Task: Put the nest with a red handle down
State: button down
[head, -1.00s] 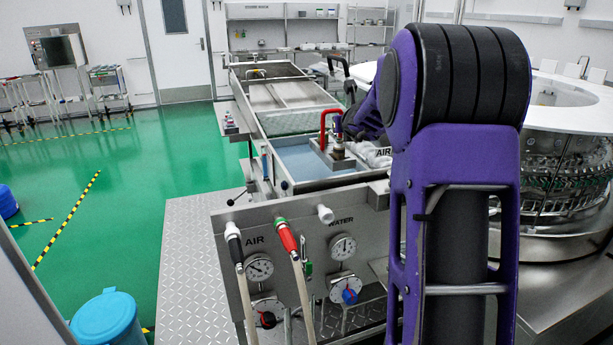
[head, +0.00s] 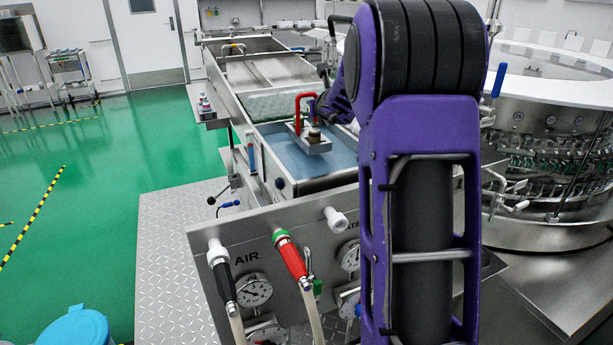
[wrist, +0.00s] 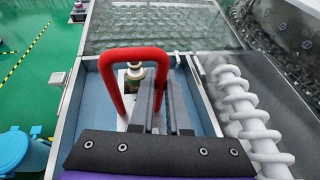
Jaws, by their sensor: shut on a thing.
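The nest (head: 316,146) is a small metal plate with an upright red handle (head: 303,104) and a vial-like piece on it. It is over the blue-floored trough (head: 277,152); I cannot tell whether it touches the floor. In the wrist view the red handle (wrist: 108,82) arches up, with the vial-like piece (wrist: 135,74) behind it. In the head view my purple arm covers most of the gripper.
White screw-shaped coils (wrist: 240,105) run right of the trough's wall. A round washer (head: 560,140) stands at the right. A panel with gauges (head: 254,291) and hoses is in front. Green floor (head: 110,190) is open at left.

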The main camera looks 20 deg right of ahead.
aim_at(323, 146)
notch_tip(323, 146, down, 10)
jog(key=b, duration=0.4)
jog(key=shift+f, duration=0.15)
jog(key=c, duration=0.9)
grip_release()
jog(key=shift+r, duration=0.25)
jog(key=v, duration=1.2)
jog(key=shift+f, duration=0.1)
